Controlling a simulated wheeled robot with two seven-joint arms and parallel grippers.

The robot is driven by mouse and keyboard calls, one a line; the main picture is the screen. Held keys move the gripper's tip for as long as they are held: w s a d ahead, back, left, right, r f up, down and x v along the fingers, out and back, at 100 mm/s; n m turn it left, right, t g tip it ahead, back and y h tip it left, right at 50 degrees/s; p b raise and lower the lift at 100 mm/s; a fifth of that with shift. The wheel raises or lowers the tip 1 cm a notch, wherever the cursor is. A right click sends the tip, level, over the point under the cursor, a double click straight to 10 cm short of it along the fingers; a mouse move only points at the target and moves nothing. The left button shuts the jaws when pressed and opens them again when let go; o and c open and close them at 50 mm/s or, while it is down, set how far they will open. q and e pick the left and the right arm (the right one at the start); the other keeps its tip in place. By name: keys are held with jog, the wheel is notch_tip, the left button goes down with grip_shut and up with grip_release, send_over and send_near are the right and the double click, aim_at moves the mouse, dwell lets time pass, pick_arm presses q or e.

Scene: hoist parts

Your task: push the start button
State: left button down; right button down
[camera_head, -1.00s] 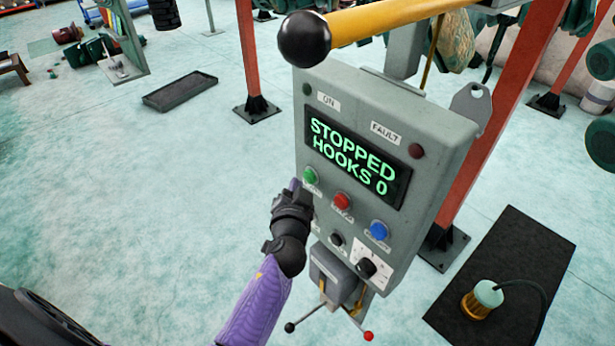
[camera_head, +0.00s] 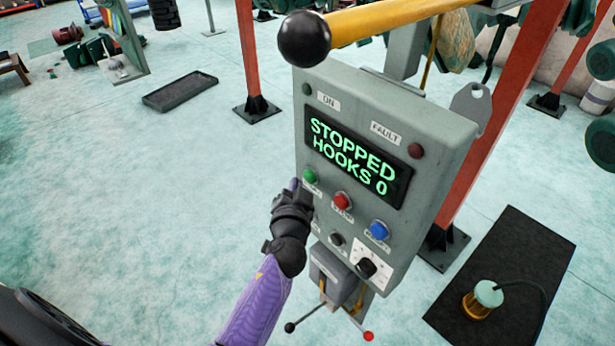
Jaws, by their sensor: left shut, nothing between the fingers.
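A grey control box (camera_head: 370,110) stands right of the picture's middle. Its screen (camera_head: 356,157) reads "STOPPED HOOKS 0" in green letters. A green button (camera_head: 309,176) sits below the screen's left end; its label is partly hidden. A red button (camera_head: 342,201), a blue button (camera_head: 379,230), a small black button (camera_head: 337,239) and a black knob (camera_head: 367,267) are on the same face. My left gripper (camera_head: 294,186) is shut and empty, just below and left of the green button. I cannot tell whether it touches the box. My right gripper is not in view.
A yellow bar with a black ball end (camera_head: 304,39) crosses above the box. Red posts (camera_head: 252,60) stand behind it. A black mat (camera_head: 512,270) with a brass, green-topped device lies at lower right. A dark tray (camera_head: 180,91) lies on the floor; the left floor is open.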

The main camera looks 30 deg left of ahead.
pick_arm(q)
jog(key=shift+w, duration=0.1)
jog(key=shift+w+d, duration=0.15)
jog(key=shift+w, duration=0.15)
